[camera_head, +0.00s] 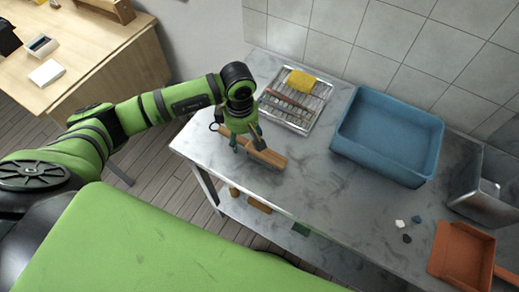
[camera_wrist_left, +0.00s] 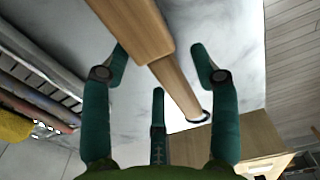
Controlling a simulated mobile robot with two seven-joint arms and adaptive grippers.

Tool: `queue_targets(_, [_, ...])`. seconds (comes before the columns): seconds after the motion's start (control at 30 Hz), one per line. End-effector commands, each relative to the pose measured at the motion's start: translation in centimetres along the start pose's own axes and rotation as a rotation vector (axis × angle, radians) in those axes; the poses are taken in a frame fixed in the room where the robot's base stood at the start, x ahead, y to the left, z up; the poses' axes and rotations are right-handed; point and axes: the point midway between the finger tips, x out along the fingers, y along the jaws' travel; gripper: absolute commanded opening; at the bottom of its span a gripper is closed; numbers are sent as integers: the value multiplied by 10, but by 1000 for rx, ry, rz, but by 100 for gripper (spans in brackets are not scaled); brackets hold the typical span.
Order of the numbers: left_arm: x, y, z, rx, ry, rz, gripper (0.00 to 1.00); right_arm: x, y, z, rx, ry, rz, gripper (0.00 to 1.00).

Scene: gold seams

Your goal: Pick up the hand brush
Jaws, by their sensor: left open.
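The hand brush (camera_head: 268,156) is a wooden bar with a thinner handle, lying near the left end of the grey worktop. In the left wrist view the brush (camera_wrist_left: 135,25) runs diagonally, its wide block at the top and its handle ending in a dark loop at the lower right. My left gripper (camera_head: 247,143) is over the brush with its teal fingers pointing down. In the left wrist view the open fingers (camera_wrist_left: 160,68) stand on both sides of the handle, apart from each other; I cannot tell whether any touches it. My right gripper is not in view.
Behind the brush is a wire rack (camera_head: 311,118) with a yellow sponge (camera_head: 301,81). A blue basin (camera_head: 365,143), a metal container (camera_head: 480,207), an orange dustpan (camera_head: 462,252) and small pebbles (camera_head: 400,223) are to the right. The worktop between brush and pebbles is clear. A wooden desk (camera_head: 100,50) stands at the far left.

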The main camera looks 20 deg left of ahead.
Motion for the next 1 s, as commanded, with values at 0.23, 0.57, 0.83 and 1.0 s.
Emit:
queue_targets(0.23, [0,0,0,0,-1,0,5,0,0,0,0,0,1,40])
queue_targets(0.57, [-1,0,0,-1,-1,1,3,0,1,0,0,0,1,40])
queue_targets(0.83, [-17,2,0,1,-1,6,3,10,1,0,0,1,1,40])
queue_targets(1.0, [-44,1,10,7,-4,8,3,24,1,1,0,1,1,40])
